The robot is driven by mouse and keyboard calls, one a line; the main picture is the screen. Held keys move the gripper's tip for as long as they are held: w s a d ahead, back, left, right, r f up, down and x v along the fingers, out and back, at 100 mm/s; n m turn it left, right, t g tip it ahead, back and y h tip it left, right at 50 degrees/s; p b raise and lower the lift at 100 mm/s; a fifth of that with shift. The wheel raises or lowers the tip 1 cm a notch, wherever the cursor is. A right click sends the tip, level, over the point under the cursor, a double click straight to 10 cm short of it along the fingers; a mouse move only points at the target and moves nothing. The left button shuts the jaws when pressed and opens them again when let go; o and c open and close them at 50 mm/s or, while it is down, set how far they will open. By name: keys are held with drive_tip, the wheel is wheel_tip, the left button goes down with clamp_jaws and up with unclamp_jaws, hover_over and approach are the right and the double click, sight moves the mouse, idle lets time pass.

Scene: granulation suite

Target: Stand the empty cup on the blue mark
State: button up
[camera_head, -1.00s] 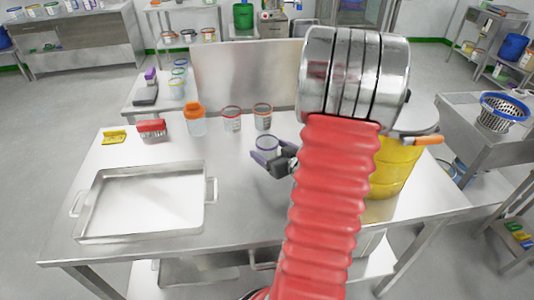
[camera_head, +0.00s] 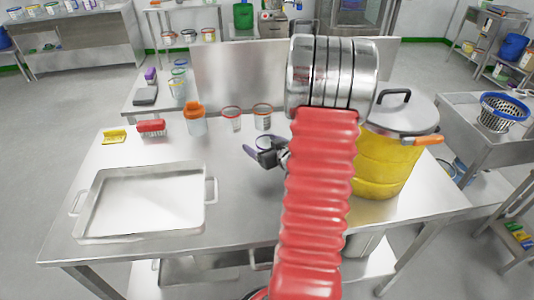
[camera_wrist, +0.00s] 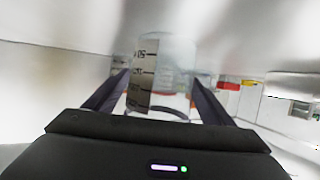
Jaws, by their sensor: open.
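A clear cup (camera_wrist: 165,75) with dark scale marks stands between the two fingers of my gripper (camera_wrist: 158,103) in the wrist view. It looks empty, and I cannot tell whether the fingers touch it. In the head view my gripper (camera_head: 264,155) is low over the table, left of my red arm, and largely hides this cup; a purplish rim (camera_head: 266,141) shows at the fingers. My gripper is open. A red-rimmed cup (camera_head: 232,121) and an orange-rimmed cup (camera_head: 263,120) stand just behind. I see no blue mark.
A steel tray (camera_head: 206,208) fills the table's left front. An orange-topped jar (camera_head: 195,122), a red brush (camera_head: 151,127) and a yellow item (camera_head: 114,136) stand behind it. A yellow drum (camera_head: 385,165) with a lid stands right of my arm. The table between tray and gripper is clear.

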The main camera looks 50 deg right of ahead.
drive_tip(key=shift+c, duration=0.3)
drive_tip(key=c, duration=1.2)
drive_tip(key=shift+r, duration=0.1)
drive_tip(key=shift+w+r, duration=0.1)
drive_tip(key=shift+r, duration=4.8)
